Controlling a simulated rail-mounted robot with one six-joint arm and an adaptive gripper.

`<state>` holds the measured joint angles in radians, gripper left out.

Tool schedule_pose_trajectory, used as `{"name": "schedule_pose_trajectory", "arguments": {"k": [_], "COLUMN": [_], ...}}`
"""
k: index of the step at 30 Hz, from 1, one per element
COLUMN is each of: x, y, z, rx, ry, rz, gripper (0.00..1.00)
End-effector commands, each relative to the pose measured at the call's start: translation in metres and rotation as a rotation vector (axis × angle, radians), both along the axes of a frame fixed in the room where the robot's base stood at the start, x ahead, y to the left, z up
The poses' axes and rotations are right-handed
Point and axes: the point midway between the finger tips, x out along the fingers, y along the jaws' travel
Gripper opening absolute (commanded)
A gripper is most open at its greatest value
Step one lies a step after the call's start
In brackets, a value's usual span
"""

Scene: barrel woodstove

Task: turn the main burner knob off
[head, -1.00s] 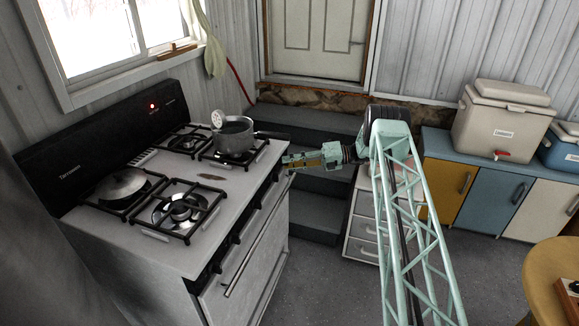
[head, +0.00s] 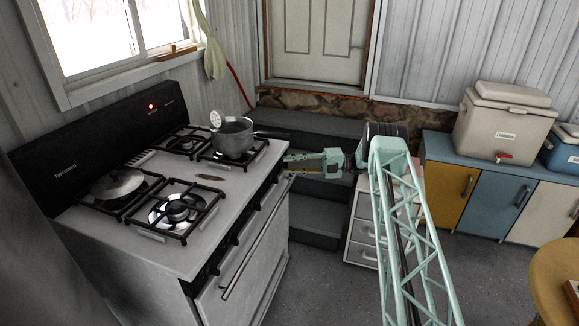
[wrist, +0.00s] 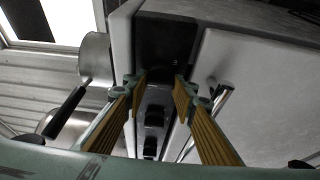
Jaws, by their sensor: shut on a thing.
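The white stove (head: 225,200) stands at the left in the head view, with dark knobs along its front edge. My gripper (head: 287,166) reaches the far right end of that edge from the right. In the wrist view, my gripper's (wrist: 162,76) fingertips are closed around a dark knob (wrist: 159,73) at the end of the row, mostly hidden between them. Several more black knobs (wrist: 154,116) line the panel below it in that picture. I cannot read any knob marking. A small red light (head: 151,106) glows on the stove's black back panel (head: 100,145).
A saucepan (head: 232,138) stands on the far right burner, its handle pointing toward my gripper. A lidded pan (head: 118,184) sits on the left burner. The oven handle (head: 250,248) runs below the knobs. Grey steps (head: 315,215) and white drawers (head: 362,230) stand behind my arm.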

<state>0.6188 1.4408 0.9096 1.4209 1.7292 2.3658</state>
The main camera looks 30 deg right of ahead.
Motion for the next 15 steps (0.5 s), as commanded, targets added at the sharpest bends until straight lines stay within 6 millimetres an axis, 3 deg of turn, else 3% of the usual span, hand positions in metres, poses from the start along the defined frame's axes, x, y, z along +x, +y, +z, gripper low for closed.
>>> {"name": "schedule_pose_trajectory", "arguments": {"k": [7, 8, 12, 15], "x": [0.0008, 0.0008, 0.0005, 0.0004], "y": [0.0002, 0.0002, 0.0002, 0.0002], "z": [0.0008, 0.0008, 0.0006, 0.0005], "rx": [0.0, 0.0, 0.0, 0.0], "ry": [-0.001, -0.001, -0.001, -0.001], "rz": [-0.001, -0.001, -0.001, 0.0], "gripper": [0.14, 0.26, 0.38, 0.39]}}
